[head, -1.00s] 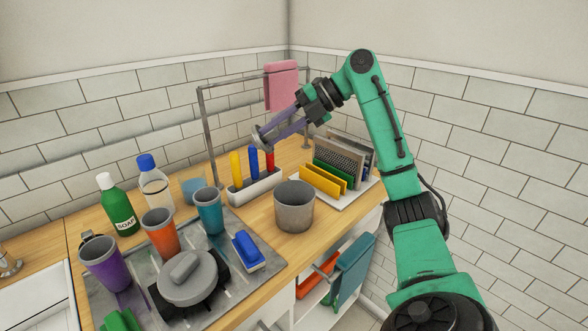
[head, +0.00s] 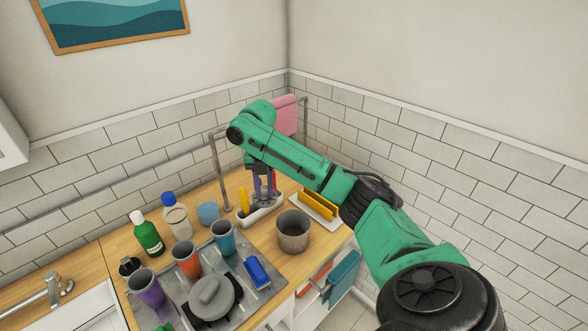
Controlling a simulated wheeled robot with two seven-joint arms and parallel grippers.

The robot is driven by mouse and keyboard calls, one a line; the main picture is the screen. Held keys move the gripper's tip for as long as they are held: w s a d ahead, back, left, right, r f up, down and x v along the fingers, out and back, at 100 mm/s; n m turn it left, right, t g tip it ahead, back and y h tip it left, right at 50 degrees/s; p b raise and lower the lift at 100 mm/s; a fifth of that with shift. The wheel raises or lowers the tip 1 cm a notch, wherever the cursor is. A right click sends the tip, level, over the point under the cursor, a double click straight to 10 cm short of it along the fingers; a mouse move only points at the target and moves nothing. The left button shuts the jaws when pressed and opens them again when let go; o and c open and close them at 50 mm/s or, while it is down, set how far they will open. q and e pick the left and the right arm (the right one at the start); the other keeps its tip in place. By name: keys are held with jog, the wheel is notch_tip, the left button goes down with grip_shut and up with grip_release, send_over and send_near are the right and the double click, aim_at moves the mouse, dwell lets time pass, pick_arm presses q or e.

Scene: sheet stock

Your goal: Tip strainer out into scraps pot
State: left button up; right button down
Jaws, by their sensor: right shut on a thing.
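My right gripper (head: 264,195) reaches down over the utensil holder at the back of the counter and is shut on a small grey thing, which I take to be the strainer (head: 269,200). The strainer is small here and partly hidden by the fingers, so its tilt and contents cannot be told. The grey scraps pot (head: 293,236) stands upright on the wooden counter, to the right of and nearer than the gripper. I cannot see into its bottom. My left gripper is out of view.
A white utensil holder (head: 250,217) with a yellow handle is beside the gripper. A rack with yellow boards (head: 318,204) stands behind the pot. Cups, a lidded pan (head: 211,296) and a blue brush (head: 257,272) sit on the drainer. A rail with a pink cloth (head: 286,116) rises behind.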

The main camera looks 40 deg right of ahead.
jog(key=shift+w+a+f, duration=0.1)
jog(key=shift+w, duration=0.1)
jog(key=w+a+r, duration=0.3)
jog(key=a+r, duration=0.1)
jog(key=r, duration=0.1)
jog(key=shift+w+a, duration=0.15)
jog(key=shift+w, duration=0.15)
